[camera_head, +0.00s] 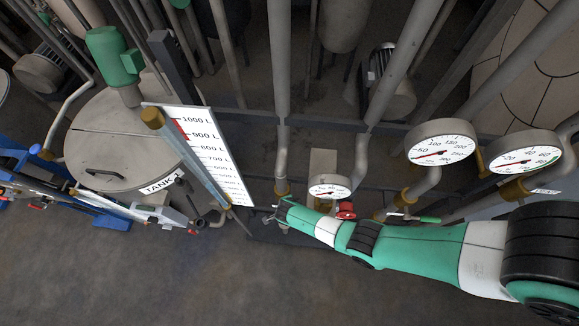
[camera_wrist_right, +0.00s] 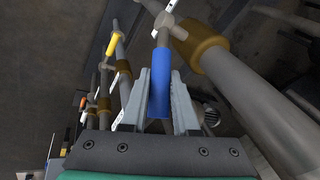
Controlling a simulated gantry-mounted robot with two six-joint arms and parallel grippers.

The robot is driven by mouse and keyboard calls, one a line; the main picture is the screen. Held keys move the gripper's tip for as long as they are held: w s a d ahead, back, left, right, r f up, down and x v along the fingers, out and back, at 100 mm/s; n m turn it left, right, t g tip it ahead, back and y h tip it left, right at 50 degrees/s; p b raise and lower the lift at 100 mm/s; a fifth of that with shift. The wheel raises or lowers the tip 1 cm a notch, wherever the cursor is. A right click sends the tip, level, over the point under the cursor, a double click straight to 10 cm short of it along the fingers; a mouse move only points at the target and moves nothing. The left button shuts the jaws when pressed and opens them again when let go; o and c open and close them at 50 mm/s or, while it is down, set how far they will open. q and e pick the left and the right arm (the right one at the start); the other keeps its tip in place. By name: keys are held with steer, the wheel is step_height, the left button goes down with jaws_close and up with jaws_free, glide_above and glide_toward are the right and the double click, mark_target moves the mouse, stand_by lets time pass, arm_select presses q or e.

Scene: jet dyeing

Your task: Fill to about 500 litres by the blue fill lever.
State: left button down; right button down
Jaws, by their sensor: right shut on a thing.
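The blue fill lever (camera_wrist_right: 160,92) points toward me in the right wrist view, between the two grey fingers of my right gripper (camera_wrist_right: 161,82). The gripper is shut on it. The lever's metal stem runs up to a valve body beside a brass collar. In the head view my right gripper (camera_head: 270,214) is at the foot of a vertical pipe, and the lever is hidden there. The level scale (camera_head: 206,150) stands at the tank, with marks up to 1000 L and a red band near 900. Its sight tube (camera_head: 195,163) is beside it; I cannot read the liquid level.
The round tank (camera_head: 115,140) is at left. A small gauge (camera_head: 330,189) and a red handle (camera_head: 345,210) are near my right wrist. Two larger gauges (camera_head: 440,147) (camera_head: 525,155) and a green lever (camera_head: 428,220) are at right. The foreground floor is clear.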

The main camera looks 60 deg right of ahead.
steer(key=shift+s+d+f, duration=0.1)
steer(key=shift+s+f, duration=0.05)
steer(key=shift+s, duration=0.05)
steer(key=c, duration=0.7)
jaws_free()
steer(key=shift+r, duration=0.4)
steer(key=s+a, duration=0.1)
steer(key=a, duration=0.2)
steer(key=s+a, duration=0.2)
steer(key=a, duration=0.2)
steer(key=s+a, duration=0.2)
steer(key=a, duration=0.2)
steer(key=shift+s+a+r, duration=0.15)
steer(key=shift+a+r, duration=0.05)
